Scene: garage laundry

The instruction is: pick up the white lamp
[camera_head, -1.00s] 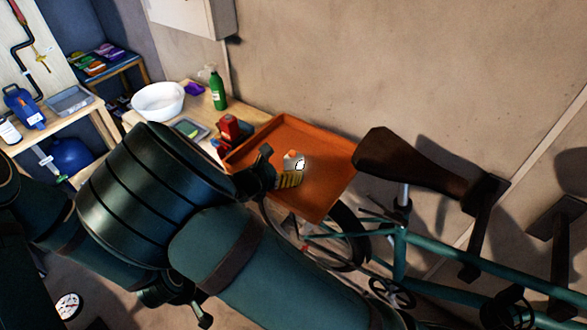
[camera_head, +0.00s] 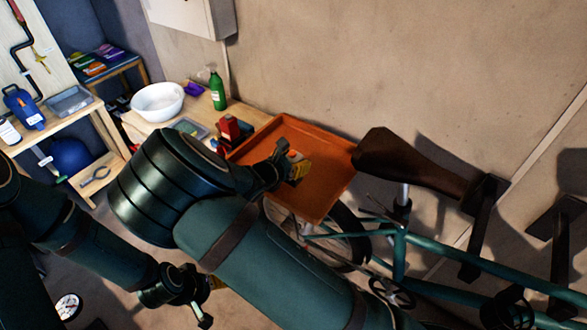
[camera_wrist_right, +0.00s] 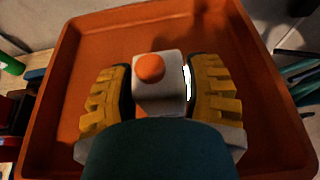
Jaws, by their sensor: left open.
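The white lamp (camera_wrist_right: 158,97), a small pale block with an orange knob on top and a bright strip on its right side, is in the orange tray (camera_wrist_right: 103,32). In the head view it is mostly hidden by my right gripper (camera_head: 291,168). In the right wrist view the yellow-padded fingers of that gripper (camera_wrist_right: 160,98) stand on both sides of the lamp, very close to it. Whether both pads touch it, I cannot tell. My left gripper (camera_head: 208,287) is open, low in the head view, away from the tray.
Left of the tray on the bench are a red tool (camera_head: 231,130), a green bottle (camera_head: 217,92) and a white basin (camera_head: 158,102). A teal bicycle (camera_head: 400,250) with a brown saddle (camera_head: 395,160) stands right of the tray. The wall is behind it.

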